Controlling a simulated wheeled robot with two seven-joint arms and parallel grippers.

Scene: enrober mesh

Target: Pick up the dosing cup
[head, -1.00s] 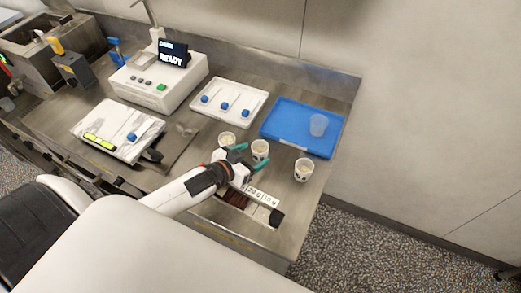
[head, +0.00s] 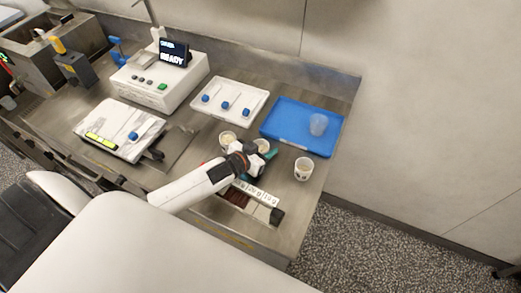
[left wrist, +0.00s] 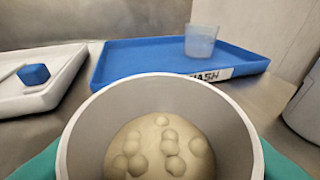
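Several cups stand in view. A pale cup (head: 263,146) holding round cream-coloured pieces is at my left gripper (head: 262,154); its lower part is hidden by the gripper. In the left wrist view this cup (left wrist: 160,95) fills the lower middle, upright, with teal fingertips close along both sides. I cannot tell whether the fingers press on it. A similar cup (head: 228,138) stands just left of the gripper and another (head: 303,169) stands to its right, near the bench edge. A translucent, empty-looking cup (head: 318,124) stands on the blue tray (head: 285,125). My right gripper is not in view.
The blue tray carries a WASH label (left wrist: 213,74). A white tray (head: 207,108) with several blue-ended tools lies behind the gripper. A labelled strip (head: 257,194) lies at the bench front. A machine reading READY (head: 160,85) stands at the back left. The bench ends just beyond the right cup.

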